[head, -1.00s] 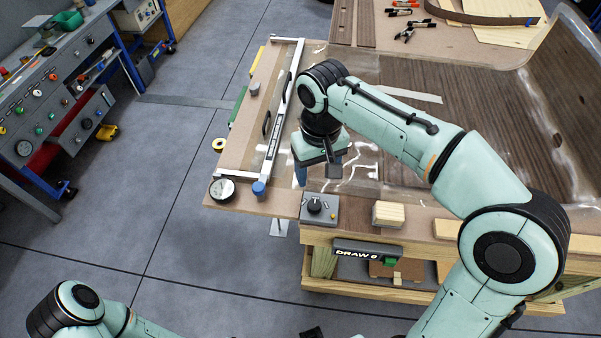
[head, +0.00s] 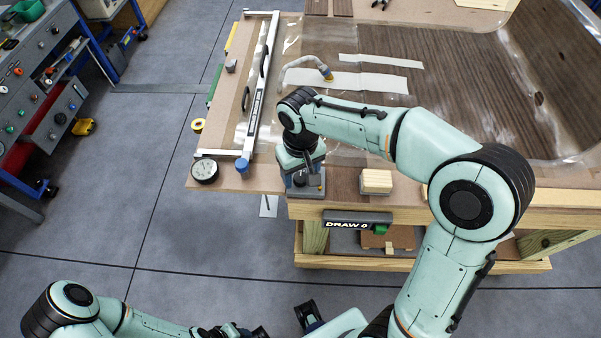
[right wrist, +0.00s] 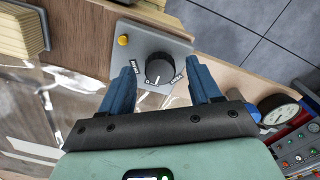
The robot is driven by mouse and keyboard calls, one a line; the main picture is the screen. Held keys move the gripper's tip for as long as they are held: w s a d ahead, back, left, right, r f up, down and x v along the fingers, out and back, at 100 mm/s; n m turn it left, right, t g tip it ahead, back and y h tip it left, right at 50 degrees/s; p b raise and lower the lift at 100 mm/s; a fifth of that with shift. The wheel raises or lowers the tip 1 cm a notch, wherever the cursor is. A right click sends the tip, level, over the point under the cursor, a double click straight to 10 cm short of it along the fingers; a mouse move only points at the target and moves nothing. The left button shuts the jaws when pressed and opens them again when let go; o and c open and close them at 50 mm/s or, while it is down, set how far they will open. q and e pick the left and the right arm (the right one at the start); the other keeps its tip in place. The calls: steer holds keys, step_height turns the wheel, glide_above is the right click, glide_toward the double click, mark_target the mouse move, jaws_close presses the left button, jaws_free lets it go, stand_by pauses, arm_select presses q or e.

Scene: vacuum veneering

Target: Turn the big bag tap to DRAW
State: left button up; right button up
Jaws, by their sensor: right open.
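The big bag tap is a black round knob (right wrist: 159,68) on a grey box (right wrist: 138,40) with a yellow button, seen in the right wrist view. White labels sit around the knob; its pointer faces the lower side, near a label I cannot read surely. In the head view the box (head: 315,190) is mostly hidden under my right gripper (head: 303,181). My right gripper (right wrist: 159,85) is open, with its blue fingers on either side of the knob and apart from it. My left arm (head: 110,312) is at the lower left; its gripper end is dark and unclear at the bottom edge.
A wooden block (head: 377,180) stands on the bench right of the tap box. A DRAW 0 sign (head: 350,224) hangs on the bench front. The clear bag (head: 440,115) covers the bench behind.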

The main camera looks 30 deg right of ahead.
steer(key=shift+f, duration=0.25)
steer(key=c, duration=1)
steer(key=shift+c, duration=0.2)
steer(key=shift+m, duration=0.4)
steer(key=m, duration=0.5)
steer(key=shift+m, duration=0.3)
steer(key=m, duration=0.5)
steer(key=shift+r+m, duration=0.1)
steer(key=shift+m, duration=0.2)
